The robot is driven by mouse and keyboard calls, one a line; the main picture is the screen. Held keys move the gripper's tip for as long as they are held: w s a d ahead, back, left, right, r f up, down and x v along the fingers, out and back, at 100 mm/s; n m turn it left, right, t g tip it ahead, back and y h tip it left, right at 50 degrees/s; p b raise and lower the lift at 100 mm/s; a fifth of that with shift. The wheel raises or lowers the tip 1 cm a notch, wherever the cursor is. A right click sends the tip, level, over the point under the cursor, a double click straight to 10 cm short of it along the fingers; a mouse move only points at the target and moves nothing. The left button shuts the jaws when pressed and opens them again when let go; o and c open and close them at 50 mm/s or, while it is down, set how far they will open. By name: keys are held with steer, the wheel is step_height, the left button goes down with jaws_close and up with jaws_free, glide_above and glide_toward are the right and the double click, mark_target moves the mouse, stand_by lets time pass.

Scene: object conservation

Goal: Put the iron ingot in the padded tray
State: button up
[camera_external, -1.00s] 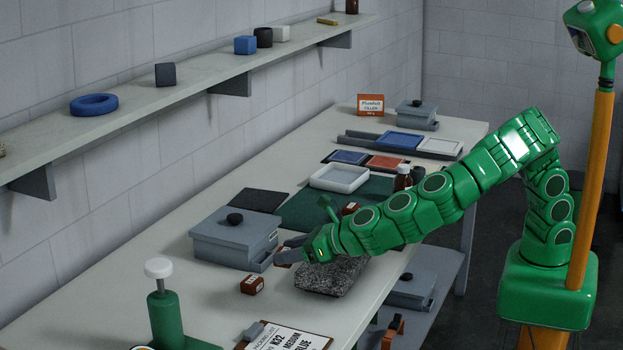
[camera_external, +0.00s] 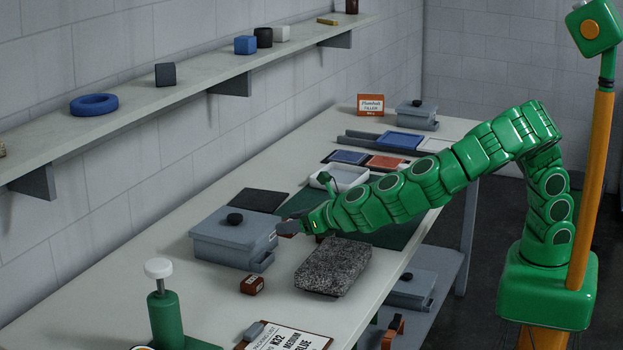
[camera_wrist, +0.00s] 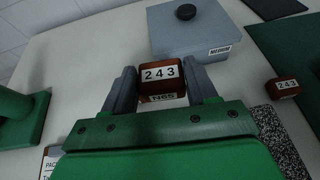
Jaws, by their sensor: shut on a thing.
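My gripper (camera_external: 287,228) is raised beside the near right edge of a lidded grey box. A white shallow tray (camera_external: 322,184) stands on the green mat, partly hidden by my arm. Small blue (camera_external: 346,156) and red (camera_external: 387,162) trays lie behind it. I cannot tell which tray is padded.
The grey lidded box (camera_external: 225,248) stands close to my gripper. A speckled stone slab (camera_external: 333,267) lies below my arm. Another brown block (camera_external: 252,285) sits on the table. A green press (camera_external: 165,315) and clipboard (camera_external: 285,338) are at the front.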

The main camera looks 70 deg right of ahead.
steer(key=w+d+r+m+g+h, duration=0.1)
steer(key=w+d+m+h, duration=0.2)
steer(key=d, duration=1.2)
steer(key=w+d+m+g+h, duration=0.1)
steer(key=w+d+m+h, duration=0.25)
steer(key=d, duration=1.15)
steer(key=s+d+m+g+h, duration=0.2)
steer(key=s+d+m+g, duration=0.1)
steer(key=d, duration=1.1)
steer(key=s+d+m+g+h, duration=0.3)
steer(key=s+d, duration=0.1)
steer(key=d, duration=0.9)
glide_above(340, 178)
steer(key=s+a, duration=0.2)
steer(key=a, duration=0.4)
steer(key=f, duration=0.7)
steer(key=shift+s+d+f, duration=0.2)
steer(key=shift+f, duration=0.15)
steer(key=shift+w+d+f, duration=0.1)
steer(key=shift+w+f, duration=0.6)
steer(key=shift+f, duration=1.6)
steer(key=shift+f, duration=0.1)
